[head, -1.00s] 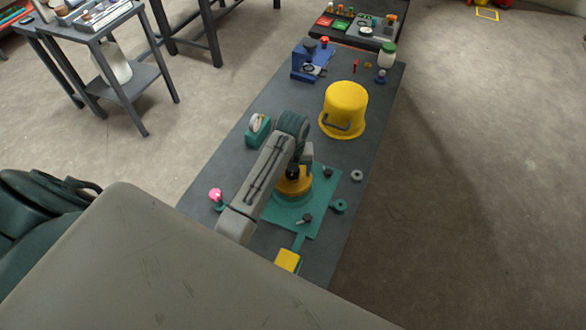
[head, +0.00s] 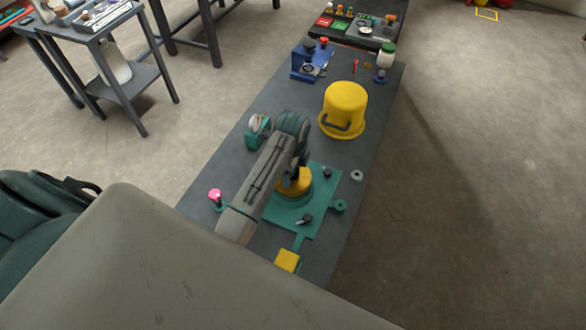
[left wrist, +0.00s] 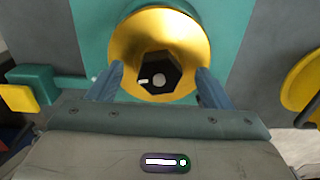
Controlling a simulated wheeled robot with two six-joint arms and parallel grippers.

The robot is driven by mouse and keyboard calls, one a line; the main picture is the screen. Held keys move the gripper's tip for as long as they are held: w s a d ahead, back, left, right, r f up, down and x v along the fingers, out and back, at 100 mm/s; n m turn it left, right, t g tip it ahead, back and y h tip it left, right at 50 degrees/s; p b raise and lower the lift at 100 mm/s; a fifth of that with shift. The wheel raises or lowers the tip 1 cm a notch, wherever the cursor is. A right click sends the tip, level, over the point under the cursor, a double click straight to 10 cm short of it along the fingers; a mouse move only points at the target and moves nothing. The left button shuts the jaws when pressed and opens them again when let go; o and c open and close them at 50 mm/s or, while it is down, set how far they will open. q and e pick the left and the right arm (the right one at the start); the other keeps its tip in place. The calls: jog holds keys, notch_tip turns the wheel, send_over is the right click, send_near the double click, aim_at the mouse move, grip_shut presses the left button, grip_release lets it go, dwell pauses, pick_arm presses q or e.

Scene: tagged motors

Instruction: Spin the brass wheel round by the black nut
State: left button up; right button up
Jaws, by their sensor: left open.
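The brass wheel (head: 291,187) sits on a teal base plate (head: 321,209) on the bench, partly hidden under my left arm in the head view. In the left wrist view the brass wheel (left wrist: 195,40) is a shiny gold ring with the black nut (left wrist: 168,73) at its centre. My left gripper (left wrist: 159,78) is open, its two fingers pointing at the wheel on either side of the nut. Whether the fingertips touch anything is unclear. The nut is hidden in the head view. My right gripper is not in view.
A yellow bucket-like cover (head: 345,105) stands farther along the bench. A yellow block (head: 287,260) lies at the near end, and a pink knob (head: 215,194) is at the left edge. A grey ring (head: 356,175) lies right of the plate. Blue equipment (head: 305,65) stands at the back.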

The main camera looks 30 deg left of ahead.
pick_arm(q)
jog(key=c, duration=1)
jog(key=m, duration=0.3)
jog(key=shift+c, duration=0.2)
jog(key=m, duration=1.2)
jog(key=shift+a, duration=0.1)
jog(key=o, duration=1)
jog(key=shift+o, duration=0.2)
